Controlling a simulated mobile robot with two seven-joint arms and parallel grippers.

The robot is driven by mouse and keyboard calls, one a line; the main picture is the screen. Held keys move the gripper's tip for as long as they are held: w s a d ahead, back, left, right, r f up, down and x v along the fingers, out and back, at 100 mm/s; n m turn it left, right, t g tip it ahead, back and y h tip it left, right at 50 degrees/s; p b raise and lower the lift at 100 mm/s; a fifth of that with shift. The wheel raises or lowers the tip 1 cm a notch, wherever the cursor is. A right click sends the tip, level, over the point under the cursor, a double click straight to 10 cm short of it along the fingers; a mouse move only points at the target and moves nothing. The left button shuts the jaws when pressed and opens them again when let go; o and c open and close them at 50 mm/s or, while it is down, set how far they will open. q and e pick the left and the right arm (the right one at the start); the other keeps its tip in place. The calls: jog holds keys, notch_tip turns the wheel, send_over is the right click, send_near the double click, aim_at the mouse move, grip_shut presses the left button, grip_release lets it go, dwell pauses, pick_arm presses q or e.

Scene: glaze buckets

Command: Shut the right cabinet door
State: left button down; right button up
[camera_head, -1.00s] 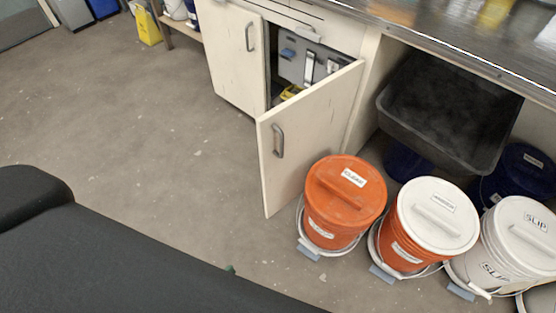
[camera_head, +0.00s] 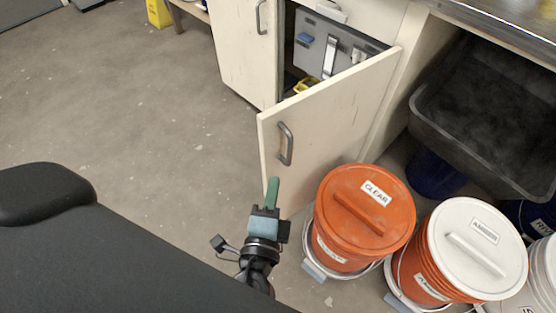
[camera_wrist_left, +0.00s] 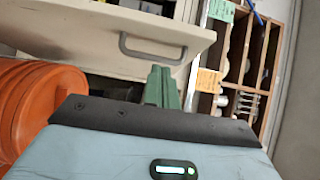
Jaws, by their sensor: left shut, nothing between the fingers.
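The right cabinet door (camera_head: 330,118) is cream, with a grey bar handle (camera_head: 285,144), and stands swung well open in the head view. Behind it the cabinet opening shows a grey box (camera_head: 318,45). My left gripper (camera_head: 272,190) is shut and empty, its green fingers just in front of the door's lower free corner; contact cannot be told. In the left wrist view the door (camera_wrist_left: 110,30) spans the upper left with its handle (camera_wrist_left: 150,50), and my green fingertips (camera_wrist_left: 161,85) are below the handle. My right gripper is not in view.
An orange bucket (camera_head: 340,215) labelled CLEAR stands close to the door, right of my left gripper. A white-lidded bucket (camera_head: 460,250) is farther right. A black sink basin (camera_head: 490,120) hangs under the counter. The floor (camera_head: 140,120) left of the door is clear.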

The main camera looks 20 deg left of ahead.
aim_at(283, 137)
pick_arm(q)
jog(key=x, duration=0.9)
jog(key=shift+w+p, duration=0.35)
jog(key=shift+a, duration=0.1)
